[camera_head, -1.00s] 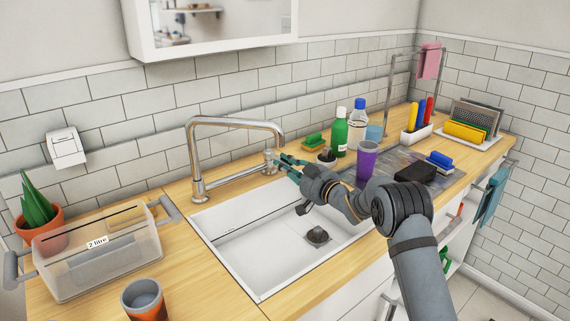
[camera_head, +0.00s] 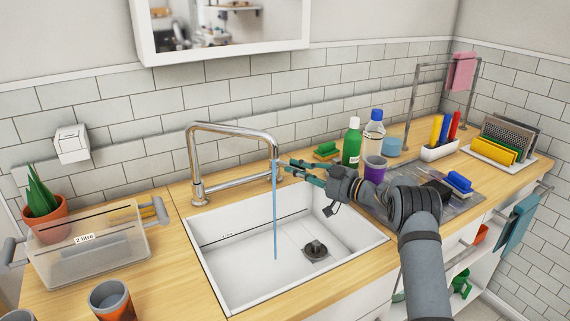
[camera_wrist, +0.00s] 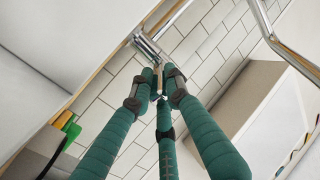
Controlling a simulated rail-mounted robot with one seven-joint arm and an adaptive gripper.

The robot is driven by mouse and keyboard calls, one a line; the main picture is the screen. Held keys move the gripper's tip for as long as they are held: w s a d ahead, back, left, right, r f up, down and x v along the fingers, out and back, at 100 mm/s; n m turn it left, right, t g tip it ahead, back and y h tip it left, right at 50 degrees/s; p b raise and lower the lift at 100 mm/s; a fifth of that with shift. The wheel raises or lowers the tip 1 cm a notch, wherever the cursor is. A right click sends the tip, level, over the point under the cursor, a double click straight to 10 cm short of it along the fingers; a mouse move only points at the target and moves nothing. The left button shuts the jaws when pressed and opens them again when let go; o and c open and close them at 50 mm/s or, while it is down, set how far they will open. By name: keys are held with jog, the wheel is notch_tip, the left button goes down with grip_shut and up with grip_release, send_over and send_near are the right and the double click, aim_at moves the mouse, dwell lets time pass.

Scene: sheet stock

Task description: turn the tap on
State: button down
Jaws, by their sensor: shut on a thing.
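The chrome tap (camera_head: 236,129) stands behind the sink, its tall spout bent over the basin. A blue stream of water (camera_head: 275,215) falls from the spout's end into the white sink (camera_head: 235,262). My gripper (camera_head: 287,169), with teal fingers, is beside the spout's end in the head view. In the wrist view my gripper (camera_wrist: 162,76) is closed around a thin metal lever (camera_wrist: 158,62) that joins a chrome tap body (camera_wrist: 147,44). The lever's held end is partly hidden by the fingers.
The basin is open below.

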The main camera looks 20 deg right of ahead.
jog(key=shift+w+d+r+y, duration=0.25)
jog(key=shift+d+r+y, duration=0.05)
jog(key=shift+r, duration=0.1)
jog(key=shift+a, duration=0.1)
jog(key=c, duration=1.8)
grip_release()
jog(key=shift+s, duration=0.1)
jog(key=shift+o, duration=0.8)
jog(key=shift+f, duration=0.15)
jog(key=shift+s, duration=0.1)
